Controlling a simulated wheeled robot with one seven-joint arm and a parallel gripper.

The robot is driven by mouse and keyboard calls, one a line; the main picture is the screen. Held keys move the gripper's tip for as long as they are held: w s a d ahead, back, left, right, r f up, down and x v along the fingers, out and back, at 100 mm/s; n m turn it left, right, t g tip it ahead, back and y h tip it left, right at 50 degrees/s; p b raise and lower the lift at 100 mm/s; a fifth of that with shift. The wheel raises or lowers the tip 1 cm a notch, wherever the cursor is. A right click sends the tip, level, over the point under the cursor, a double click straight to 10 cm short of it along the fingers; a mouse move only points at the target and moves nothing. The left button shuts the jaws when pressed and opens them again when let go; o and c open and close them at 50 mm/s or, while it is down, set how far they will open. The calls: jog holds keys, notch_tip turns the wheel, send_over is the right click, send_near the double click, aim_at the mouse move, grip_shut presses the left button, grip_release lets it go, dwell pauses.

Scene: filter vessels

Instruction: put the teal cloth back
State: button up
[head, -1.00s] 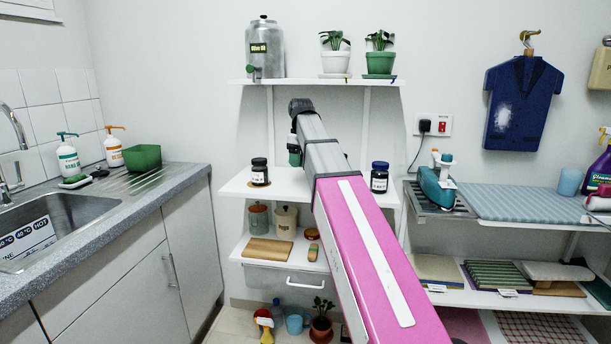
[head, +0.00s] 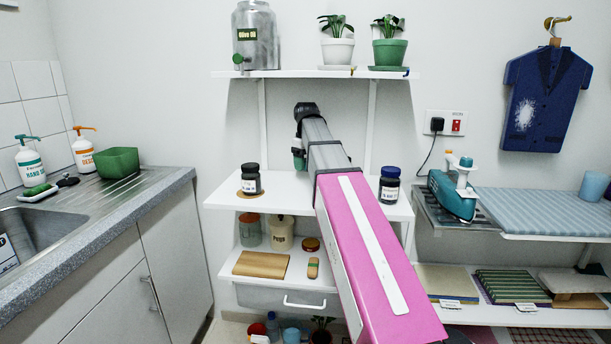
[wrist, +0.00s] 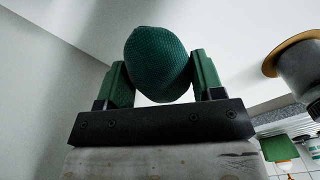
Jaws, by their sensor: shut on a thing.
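In the wrist view a dark teal, knit-textured bundle, which looks like the teal cloth (wrist: 158,50), is pinched between the two green fingers of my gripper (wrist: 160,78). It is rounded and bulges out past the fingertips. In the head view my gripper is mostly hidden behind my pink and grey arm. A small green patch (head: 299,160) shows left of the arm's end, above the middle wall shelf (head: 290,205); I cannot tell whether it is finger or cloth.
A dark jar (head: 251,180) and a blue-lidded jar (head: 389,185) flank my arm on the middle shelf. A green tub (head: 117,162) stands by the sink. A teal iron (head: 455,190) is at right.

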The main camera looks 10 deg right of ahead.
aim_at(306, 180)
jog(key=shift+f, duration=2.2)
jog(key=o, duration=1)
jog(key=shift+f, duration=0.1)
jog(key=shift+c, duration=0.2)
notch_tip(306, 180, up, 12)
jog(key=shift+d+r, duration=0.1)
jog(key=shift+r, duration=0.05)
